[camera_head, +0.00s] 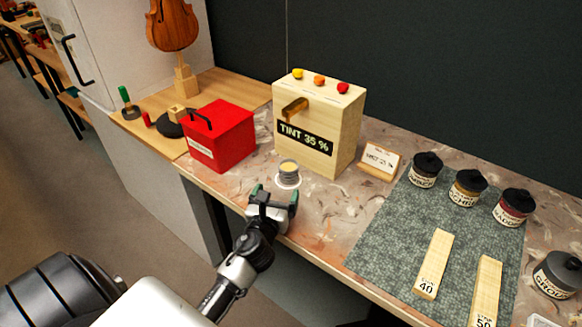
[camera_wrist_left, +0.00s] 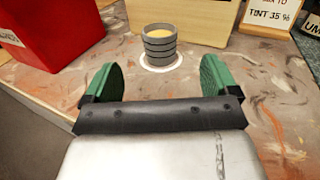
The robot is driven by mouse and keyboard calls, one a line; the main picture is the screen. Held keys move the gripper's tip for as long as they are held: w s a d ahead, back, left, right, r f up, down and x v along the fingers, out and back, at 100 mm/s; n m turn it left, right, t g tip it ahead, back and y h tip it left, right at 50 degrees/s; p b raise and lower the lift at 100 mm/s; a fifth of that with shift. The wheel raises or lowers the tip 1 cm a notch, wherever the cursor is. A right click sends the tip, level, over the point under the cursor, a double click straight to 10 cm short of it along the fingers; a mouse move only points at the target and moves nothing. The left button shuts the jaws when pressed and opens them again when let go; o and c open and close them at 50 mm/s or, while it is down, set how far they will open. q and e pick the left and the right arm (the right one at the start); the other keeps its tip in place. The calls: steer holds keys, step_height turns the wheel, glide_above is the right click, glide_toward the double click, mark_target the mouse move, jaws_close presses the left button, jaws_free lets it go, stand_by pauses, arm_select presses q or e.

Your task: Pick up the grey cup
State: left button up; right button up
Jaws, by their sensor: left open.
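The grey cup (camera_head: 288,172) stands upright on the bench in front of the tint box, on a pale ring (camera_head: 289,185). It looks ribbed and has yellowish contents. In the left wrist view the cup (camera_wrist_left: 160,46) is ahead of the fingers, near the middle. My left gripper (camera_head: 273,194) is open, with green fingertips, just on the near side of the cup and not touching it. It also shows in the left wrist view (camera_wrist_left: 158,82) with nothing between its fingers. My right gripper is not in view.
The wooden tint box (camera_head: 317,125) stands behind the cup. A red box (camera_head: 220,136) is to the left. A small sign (camera_head: 380,161) is to the right. Several jars, one a dark jar (camera_head: 426,169), and wooden strips (camera_head: 434,263) lie on or near the grey mat (camera_head: 391,235).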

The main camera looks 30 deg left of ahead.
arm_select(q)
glide_toward(287, 166)
steer(key=w, duration=0.1)
steer(key=w+r, duration=0.1)
steer(key=shift+w+r, duration=0.3)
steer(key=shift+r, duration=0.05)
steer(key=shift+w+a, duration=0.25)
steer(key=shift+w, duration=0.3)
steer(key=x, duration=0.4)
steer(key=shift+w+a+f, duration=0.15)
steer(key=shift+w+f, duration=0.15)
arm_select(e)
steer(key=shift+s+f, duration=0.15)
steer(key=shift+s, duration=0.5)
arm_select(q)
steer(key=shift+s, duration=0.1)
steer(key=c, duration=0.9)
steer(key=shift+r, duration=0.1)
steer(key=shift+c, duration=1)
steer(key=shift+r, duration=0.1)
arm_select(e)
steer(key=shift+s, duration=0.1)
